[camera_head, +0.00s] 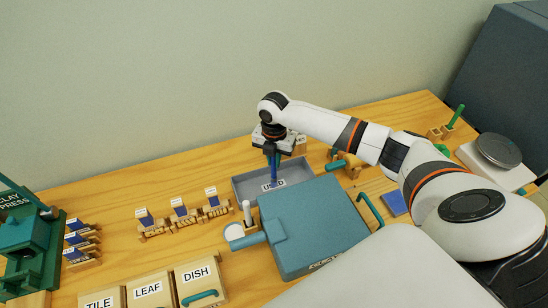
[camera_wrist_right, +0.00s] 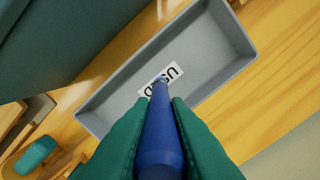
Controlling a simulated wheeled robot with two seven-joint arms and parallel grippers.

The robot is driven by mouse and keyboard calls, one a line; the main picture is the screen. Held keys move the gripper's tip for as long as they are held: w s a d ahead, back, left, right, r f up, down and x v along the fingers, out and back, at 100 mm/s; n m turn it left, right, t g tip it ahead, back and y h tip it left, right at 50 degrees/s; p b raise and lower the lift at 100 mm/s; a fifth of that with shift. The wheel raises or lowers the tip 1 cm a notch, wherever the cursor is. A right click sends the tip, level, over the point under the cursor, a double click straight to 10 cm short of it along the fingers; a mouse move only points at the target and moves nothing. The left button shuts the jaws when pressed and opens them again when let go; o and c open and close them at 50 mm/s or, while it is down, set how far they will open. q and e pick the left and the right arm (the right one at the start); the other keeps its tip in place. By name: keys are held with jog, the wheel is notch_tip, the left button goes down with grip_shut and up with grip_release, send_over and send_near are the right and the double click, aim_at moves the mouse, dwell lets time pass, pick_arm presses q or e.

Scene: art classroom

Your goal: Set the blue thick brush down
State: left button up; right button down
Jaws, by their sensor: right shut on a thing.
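The blue thick brush (camera_head: 274,174) points downward in my right gripper (camera_head: 272,152). In the right wrist view the brush (camera_wrist_right: 160,143) runs between the two green fingers of the gripper (camera_wrist_right: 160,108), which are shut on it. Below it is a grey tray (camera_head: 241,185) with a "USED" label; the tray (camera_wrist_right: 115,86) also shows in the right wrist view. The brush's lower end is over the tray floor near the label, and I cannot tell whether it touches. No other brush shows inside the tray. My left gripper is not in view.
A teal box (camera_head: 315,222) stands close in front of the tray. Small wooden holders (camera_head: 183,217) stand farther left, and labelled wooden boxes (camera_head: 200,277) at the front left. The wall is behind the table.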

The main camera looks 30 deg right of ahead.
jog(key=c, duration=1.6)
grip_release()
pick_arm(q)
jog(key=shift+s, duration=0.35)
pick_arm(e)
jog(key=shift+o, duration=1.1)
